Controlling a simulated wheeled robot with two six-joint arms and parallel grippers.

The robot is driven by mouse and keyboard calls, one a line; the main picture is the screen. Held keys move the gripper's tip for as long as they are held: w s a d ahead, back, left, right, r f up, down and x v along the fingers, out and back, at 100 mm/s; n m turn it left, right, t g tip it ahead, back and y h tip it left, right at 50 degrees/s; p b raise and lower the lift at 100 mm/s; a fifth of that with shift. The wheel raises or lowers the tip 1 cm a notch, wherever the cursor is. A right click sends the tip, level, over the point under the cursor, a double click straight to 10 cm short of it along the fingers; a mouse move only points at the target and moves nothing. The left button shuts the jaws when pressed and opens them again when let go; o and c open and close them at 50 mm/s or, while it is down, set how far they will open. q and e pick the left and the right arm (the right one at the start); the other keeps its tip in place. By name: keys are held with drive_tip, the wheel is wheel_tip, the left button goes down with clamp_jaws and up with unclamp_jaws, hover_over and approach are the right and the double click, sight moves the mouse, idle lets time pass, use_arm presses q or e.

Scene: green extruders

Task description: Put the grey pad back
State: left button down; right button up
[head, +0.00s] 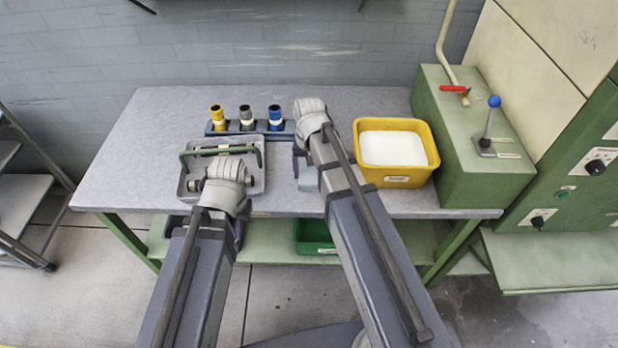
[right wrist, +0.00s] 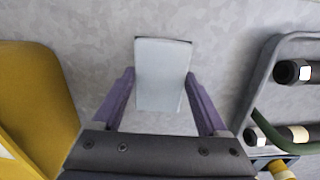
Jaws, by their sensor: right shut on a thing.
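The grey pad (right wrist: 163,75) is a pale, flat block between the purple fingers of my right gripper (right wrist: 162,98) in the right wrist view. My right gripper is shut on it, over the grey tabletop. Whether the pad touches the table is unclear. In the head view my right gripper (head: 305,170) is between the grey tray and the yellow bin, mostly hidden behind its own wrist. My left gripper (head: 205,228) is at the table's front edge, in front of the tray; its arm hides the fingertips, so its opening cannot be judged.
A grey tray (head: 256,186) with a green handle (head: 222,150) holds dark rollers. Behind it a dark blue rack (head: 262,127) holds yellow, grey and blue cylinders. A yellow bin (head: 398,181) of white material stands right, beside a green machine (head: 470,160). The table's left is clear.

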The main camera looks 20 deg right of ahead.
sight(309, 173)
use_arm(q)
drive_tip(key=shift+f, duration=0.4)
use_arm(e)
drive_tip(key=shift+f, duration=0.35)
drive_tip(key=shift+f, duration=0.15)
use_arm(q)
drive_tip(key=shift+f, duration=0.15)
use_arm(e)
drive_tip(key=o, duration=1.1)
wheel_tip(309, 173, up, 12)
drive_tip(key=p, duration=1.2)
use_arm(q)
wheel_tip(309, 173, up, 12)
use_arm(e)
drive_tip(key=s+a+n, duration=0.2)
drive_tip(key=s+a, duration=0.1)
drive_tip(key=s, duration=0.1)
drive_tip(key=s+a+n, duration=0.2)
drive_tip(key=s+a, duration=0.2)
drive_tip(key=s, duration=0.1)
drive_tip(key=s+a+n+h, duration=0.1)
drive_tip(key=s+a+n, duration=0.2)
drive_tip(key=s, duration=0.2)
drive_tip(key=shift+s+a+r, duration=0.15)
drive_tip(key=shift+a+r, duration=0.05)
drive_tip(key=shift+a, duration=0.05)
